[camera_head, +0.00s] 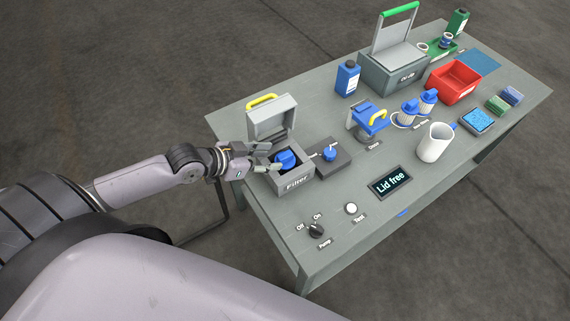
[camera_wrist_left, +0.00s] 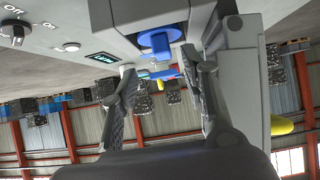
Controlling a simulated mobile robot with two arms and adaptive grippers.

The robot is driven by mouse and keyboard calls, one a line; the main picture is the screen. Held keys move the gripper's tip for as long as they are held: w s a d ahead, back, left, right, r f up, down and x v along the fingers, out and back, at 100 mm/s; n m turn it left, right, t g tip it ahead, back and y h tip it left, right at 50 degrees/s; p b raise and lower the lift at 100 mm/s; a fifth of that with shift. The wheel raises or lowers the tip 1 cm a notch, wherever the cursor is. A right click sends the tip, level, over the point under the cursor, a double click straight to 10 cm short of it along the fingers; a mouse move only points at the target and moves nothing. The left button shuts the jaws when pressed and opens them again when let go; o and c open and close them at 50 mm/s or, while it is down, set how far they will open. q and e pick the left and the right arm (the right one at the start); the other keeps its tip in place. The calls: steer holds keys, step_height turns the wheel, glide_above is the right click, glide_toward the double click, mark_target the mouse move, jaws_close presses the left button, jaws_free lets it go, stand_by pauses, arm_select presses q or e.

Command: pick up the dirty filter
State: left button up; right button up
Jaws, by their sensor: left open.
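The filter box (camera_head: 297,183), labelled "Filter", stands at the left of the table with its grey lid (camera_head: 271,121) raised. A blue filter (camera_head: 285,159) sits inside it; its lower part is hidden by the box walls. The blue filter also shows in the left wrist view (camera_wrist_left: 158,41), ahead of my fingers. My left gripper (camera_head: 268,157) is open at the left side of the box, its fingers close to the filter. In the left wrist view, the fingers are apart with nothing held between them. My right gripper is not in view.
A grey block with a blue valve handle (camera_head: 330,153) stands right of the box. A display (camera_head: 390,181) reads "Lid free". Pump knob (camera_head: 317,230) and test button (camera_head: 351,208) sit in front. A white jug (camera_head: 434,143), blue-and-white filters (camera_head: 410,112) and a red bin (camera_head: 453,83) stand farther right.

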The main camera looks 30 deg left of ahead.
mark_target(283, 155)
arm_select(q)
steer(key=x, duration=0.5)
steer(key=shift+w+a+r+p, duration=0.1)
steer(key=shift+a+p, duration=0.1)
steer(key=shift+p, duration=0.1)
jaws_close()
stand_by(0.6)
